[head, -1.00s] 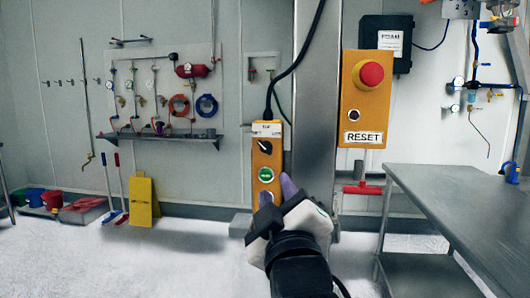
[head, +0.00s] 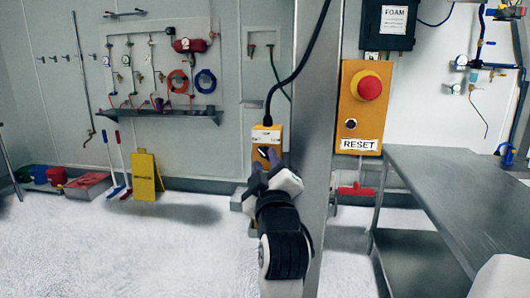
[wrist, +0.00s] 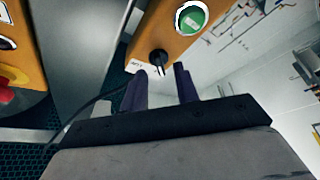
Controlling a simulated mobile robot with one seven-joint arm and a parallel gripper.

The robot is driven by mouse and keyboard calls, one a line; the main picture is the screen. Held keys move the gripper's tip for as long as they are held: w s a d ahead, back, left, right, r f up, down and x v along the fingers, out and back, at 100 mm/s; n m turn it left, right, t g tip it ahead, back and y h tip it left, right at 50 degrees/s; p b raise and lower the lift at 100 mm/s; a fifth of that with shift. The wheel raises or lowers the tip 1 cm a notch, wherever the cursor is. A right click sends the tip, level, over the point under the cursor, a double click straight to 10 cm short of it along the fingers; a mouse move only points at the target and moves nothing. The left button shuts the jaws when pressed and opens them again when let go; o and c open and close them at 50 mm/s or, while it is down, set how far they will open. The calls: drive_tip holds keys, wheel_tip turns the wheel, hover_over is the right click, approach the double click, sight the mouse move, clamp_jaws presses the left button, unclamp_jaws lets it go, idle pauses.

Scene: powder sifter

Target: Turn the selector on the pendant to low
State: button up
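In the head view my gripper (head: 265,164) is over the pendant's face. The selector's marked setting is not readable.
An orange box with a red button and RESET label (head: 360,105) is mounted right of the column (head: 308,130). A steel table (head: 450,190) stands at right. The pendant's cable (head: 300,65) runs up past the column. The floor at left is mostly clear.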

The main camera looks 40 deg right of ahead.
drive_tip(key=shift+x, duration=0.8)
drive_tip(key=shift+c, duration=0.4)
clamp_jaws()
